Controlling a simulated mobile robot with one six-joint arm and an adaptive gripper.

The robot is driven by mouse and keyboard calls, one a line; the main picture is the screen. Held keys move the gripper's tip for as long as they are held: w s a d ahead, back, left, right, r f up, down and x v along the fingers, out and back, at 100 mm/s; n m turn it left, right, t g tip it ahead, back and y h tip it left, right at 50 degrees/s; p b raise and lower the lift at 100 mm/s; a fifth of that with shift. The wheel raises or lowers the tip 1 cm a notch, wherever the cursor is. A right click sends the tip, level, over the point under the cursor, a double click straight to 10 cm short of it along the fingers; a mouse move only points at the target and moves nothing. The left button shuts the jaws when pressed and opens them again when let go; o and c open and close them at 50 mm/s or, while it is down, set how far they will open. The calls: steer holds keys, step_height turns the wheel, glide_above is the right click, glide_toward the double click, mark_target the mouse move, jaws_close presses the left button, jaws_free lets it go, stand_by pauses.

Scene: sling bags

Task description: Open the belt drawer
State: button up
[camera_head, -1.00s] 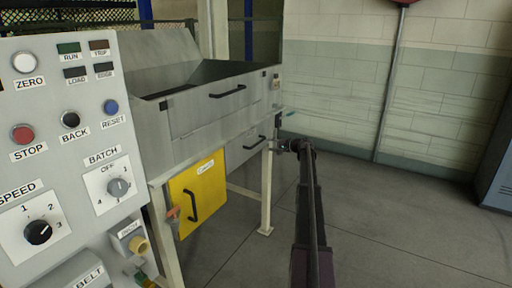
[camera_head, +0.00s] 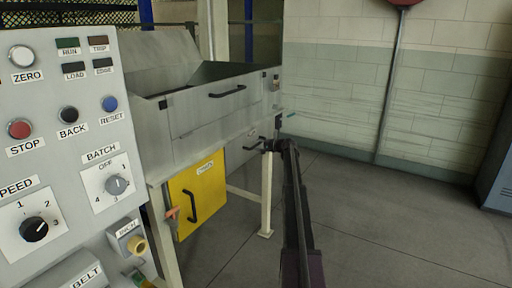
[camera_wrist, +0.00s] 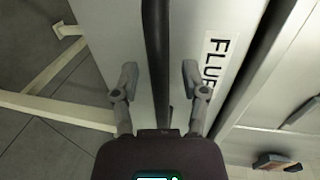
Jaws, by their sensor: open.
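My gripper (camera_head: 268,146) is at the lower grey front of the machine, beside a black bar handle (camera_head: 253,146). In the wrist view my gripper (camera_wrist: 158,78) is open, with one finger on each side of a dark bar handle (camera_wrist: 156,40). The fingers stand apart from the bar. A label (camera_wrist: 214,65) on the panel beside that handle reads "FLUF", partly cut off. The word "BELT" shows on a grey part (camera_head: 82,272) at the bottom of the control panel; I cannot tell whether it is a drawer.
A higher grey front has its own black handle (camera_head: 227,91). A yellow door (camera_head: 197,194) with a handle is below left. The control panel (camera_head: 75,140) stands at the near left. A cream leg (camera_head: 267,205) stands below my gripper. The floor on the right is clear.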

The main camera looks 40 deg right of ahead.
jaws_close()
steer(key=shift+s, duration=0.2)
